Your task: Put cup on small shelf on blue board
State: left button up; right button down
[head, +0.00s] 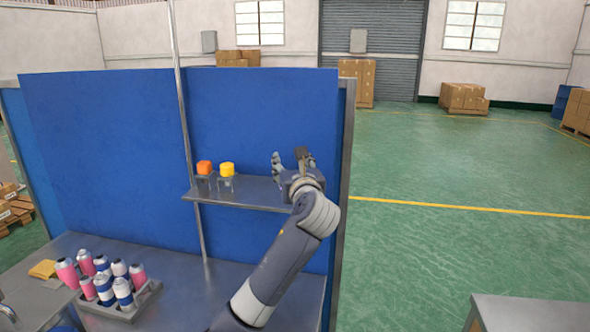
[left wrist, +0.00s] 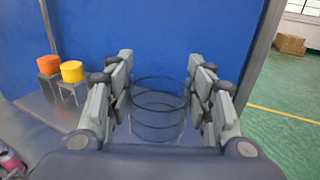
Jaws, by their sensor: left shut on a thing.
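My left gripper (head: 289,162) is at the right end of the small grey shelf (head: 252,190) on the blue board (head: 262,112). In the left wrist view its two fingers (left wrist: 160,95) stand on either side of a clear, see-through cup (left wrist: 158,112), shut on it. Only the cup's dark round outlines show. In the head view I cannot make out the cup, and I cannot tell whether its base touches the shelf. My right gripper is not in view.
An orange piece (head: 204,167) and a yellow piece (head: 227,169) sit on small stands at the shelf's left part. A metal post (head: 186,125) rises at the shelf's left end.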

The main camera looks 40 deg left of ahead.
pick_arm(q)
jog(key=shift+w+a+f+p, duration=0.25)
jog(key=shift+w+a+f, duration=0.05)
jog(key=shift+w+f, duration=0.35)
jog(key=shift+w+a+f+p, duration=0.25)
jog(key=shift+w+a+f, duration=0.1)
jog(key=shift+w+f, duration=0.35)
jog(key=shift+w+a+f+p, duration=0.25)
jog(key=shift+w+a+f, duration=0.05)
jog(key=shift+w+f, duration=0.35)
jog(key=o, duration=1.1)
jog(key=shift+f, duration=0.1)
jog(key=shift+o, duration=0.2)
jog(key=b+v, duration=0.2)
jog(key=v, duration=1)
jog(key=shift+r, duration=0.25)
jog(key=shift+d+f, duration=0.1)
